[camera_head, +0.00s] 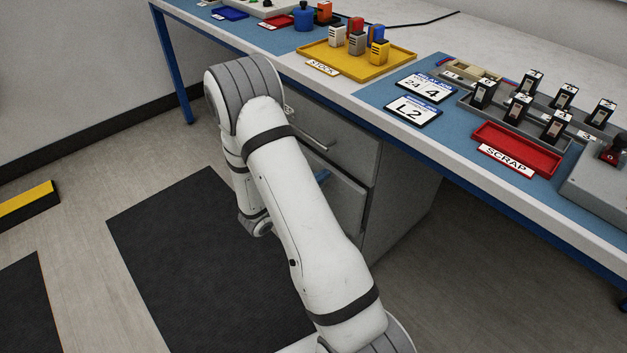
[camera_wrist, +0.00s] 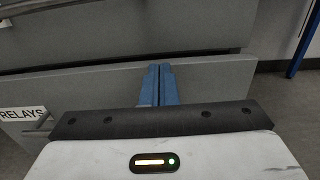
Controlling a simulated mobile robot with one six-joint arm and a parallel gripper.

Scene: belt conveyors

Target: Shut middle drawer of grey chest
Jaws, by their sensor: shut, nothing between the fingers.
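The grey chest (camera_head: 400,205) stands under the workbench. Its top drawer (camera_head: 335,130) looks flush. Below it, the middle drawer (camera_head: 348,200) stands out somewhat from the chest, its upper edge showing. In the wrist view a grey drawer front (camera_wrist: 225,80) with a RELAYS label (camera_wrist: 22,113) and a handle at the left fills the middle, with a dark gap above it. My gripper (camera_wrist: 157,72) is shut and empty, its blue fingers pointing at this front near its upper edge. Whether they touch it is unclear. In the head view my arm hides most of the drawer fronts.
The workbench above holds a yellow stock tray (camera_head: 345,62), a red scrap tray (camera_head: 517,150) and several small modules. A blue bench leg (camera_head: 172,65) stands at the left. Floor around the black mat (camera_head: 165,225) is clear; a yellow-black block (camera_head: 28,205) lies far left.

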